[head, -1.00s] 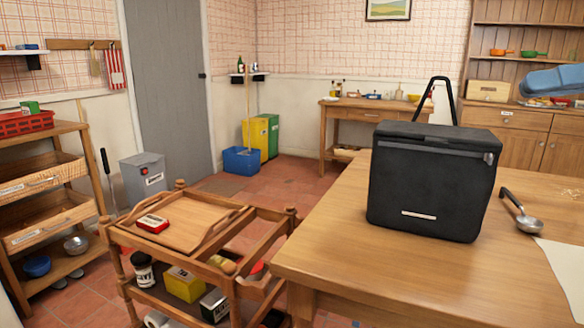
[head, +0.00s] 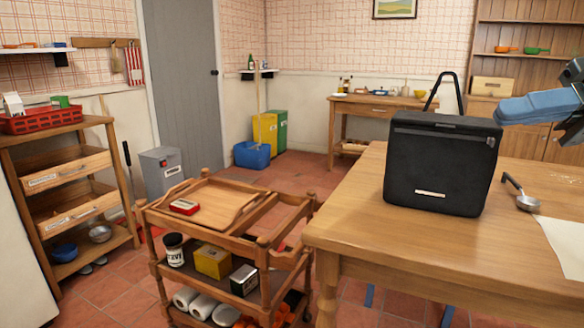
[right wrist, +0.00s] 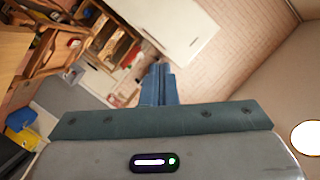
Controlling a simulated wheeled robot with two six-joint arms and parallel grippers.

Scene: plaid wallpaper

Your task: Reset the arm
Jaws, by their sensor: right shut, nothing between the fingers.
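My right gripper (head: 503,111) comes in from the right edge of the head view. Its blue fingers point left, in the air above the wooden table (head: 400,237), just right of the black bag (head: 440,170). It appears clear of the bag. In the right wrist view its blue fingers (right wrist: 158,80) are closed together with nothing between them. My left gripper is not in view.
A metal ladle (head: 522,195) and a white sheet (head: 567,240) lie on the table. A wooden trolley (head: 270,225) with a red box (head: 184,207) stands left of it. A shelf unit (head: 95,137) is at the left. Tiled floor is open behind the trolley.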

